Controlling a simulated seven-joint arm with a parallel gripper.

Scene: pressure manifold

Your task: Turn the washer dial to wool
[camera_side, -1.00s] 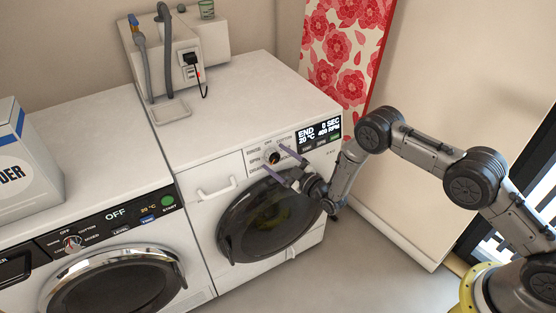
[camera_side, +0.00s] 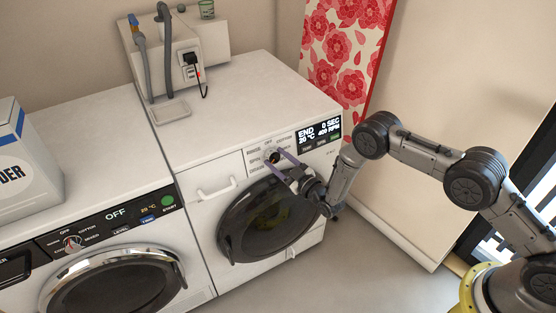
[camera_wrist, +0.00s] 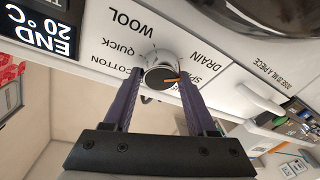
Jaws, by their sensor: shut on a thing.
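The washer dial (camera_wrist: 158,76) is a round knob with a dark face and an orange pointer on the right machine's white panel; it also shows in the side view (camera_side: 273,158). In the wrist view the pointer aims right, towards the finger by the partly hidden SPIN label. The WOOL label (camera_wrist: 133,23) is printed upside down, above and left of the dial, with QUICK below it and DRAIN at right. My gripper (camera_wrist: 161,76) has its two purple fingers on either side of the dial, shut on it; it also shows in the side view (camera_side: 277,160).
The washer's display (camera_side: 319,133) reads END, 20 °C, 0 SEC, 400 RPM. The dark round door (camera_side: 266,222) lies below the dial, and a white handle (camera_side: 217,192) stands out at left. A second machine (camera_side: 115,255) with its own dial stands to the left.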

